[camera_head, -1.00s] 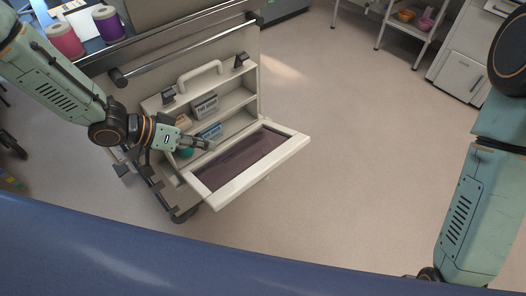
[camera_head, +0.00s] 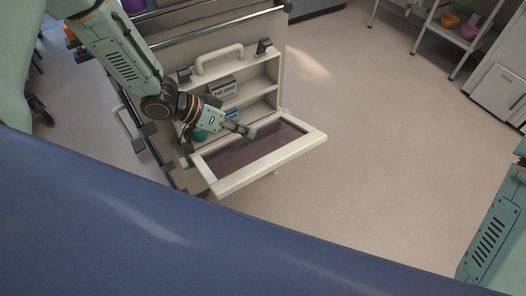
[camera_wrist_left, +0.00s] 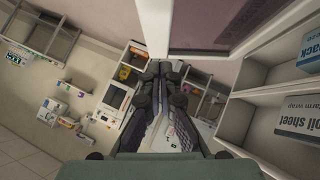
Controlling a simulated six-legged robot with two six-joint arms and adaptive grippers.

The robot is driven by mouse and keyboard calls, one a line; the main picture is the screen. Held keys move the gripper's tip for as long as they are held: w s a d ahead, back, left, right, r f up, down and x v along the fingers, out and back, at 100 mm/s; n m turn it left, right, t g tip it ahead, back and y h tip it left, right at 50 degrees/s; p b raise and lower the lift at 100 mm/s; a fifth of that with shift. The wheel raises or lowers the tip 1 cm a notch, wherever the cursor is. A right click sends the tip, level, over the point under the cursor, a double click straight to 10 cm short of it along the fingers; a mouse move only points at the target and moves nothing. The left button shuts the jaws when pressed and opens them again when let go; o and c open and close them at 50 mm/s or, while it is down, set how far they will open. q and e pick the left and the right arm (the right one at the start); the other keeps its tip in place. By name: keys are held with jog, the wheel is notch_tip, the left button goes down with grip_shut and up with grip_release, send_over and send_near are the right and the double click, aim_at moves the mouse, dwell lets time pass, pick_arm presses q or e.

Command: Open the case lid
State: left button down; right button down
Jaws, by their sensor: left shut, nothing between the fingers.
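The cream case (camera_head: 272,69) stands upright against the side of the cart, with a carry handle on top. Its lid (camera_head: 290,160), a pale frame around a dark panel, is swung down and out, hanging open at the front. Shelves with boxes show inside. My left gripper (camera_head: 246,131) is shut and empty, just over the lid's inner part near the case opening; I cannot tell if it touches. In the left wrist view the closed fingers (camera_wrist_left: 166,72) point toward the lid frame (camera_wrist_left: 195,52). My right gripper is out of view.
A labelled box (camera_head: 222,89) and a green round item (camera_head: 200,135) sit in the case. The blue padded surface (camera_head: 200,235) fills the foreground. A shelf with bowls (camera_head: 460,35) stands far right. Floor right of the case is clear.

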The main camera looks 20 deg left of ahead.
pick_arm(q)
jog(key=b+x, duration=0.1)
jog(key=x, duration=0.3)
jog(key=shift+d+f, duration=0.2)
jog(key=shift+d, duration=0.1)
jog(key=shift+s+d+f+b, duration=0.15)
jog(key=shift+f+b, duration=0.15)
jog(key=shift+f, duration=0.25)
jog(key=shift+s+d+f+b, duration=0.15)
jog(key=shift+f+b, duration=0.15)
jog(key=shift+f, duration=0.25)
jog(key=shift+s+d+f, duration=0.2)
jog(key=shift+d+f, duration=0.1)
jog(key=shift+f, duration=0.2)
jog(key=shift+a+f, duration=0.1)
